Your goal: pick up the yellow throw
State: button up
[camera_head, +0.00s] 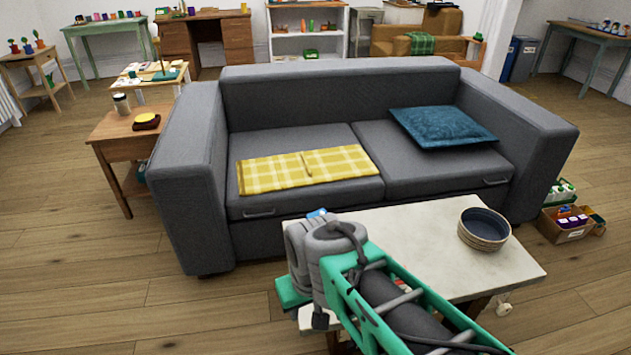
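The yellow throw (285,172) has a white check pattern and lies folded and flat on the left seat cushion of the grey sofa (300,85). My arm reaches in from the bottom right, in front of the sofa and over the white table. Its grey joint stands lower right of the throw, apart from it in the picture. I cannot make out any gripper fingers. The throw is in full view.
A blue cushion (440,127) lies on the right seat. The white table (425,235) before the sofa holds a round bowl (484,230). A wooden side table (118,150) stands left. A crate of bottles (568,228) sits on the floor at right. The left foreground floor is clear.

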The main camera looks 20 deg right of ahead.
aim_at(313, 168)
jog(key=z, duration=0.05)
jog(key=k, duration=0.6)
jog(key=u, duration=1)
jog(key=i, duration=1.85)
jog(key=z, duration=1.15)
jog(key=i, duration=1.05)
jog(key=z, duration=0.3)
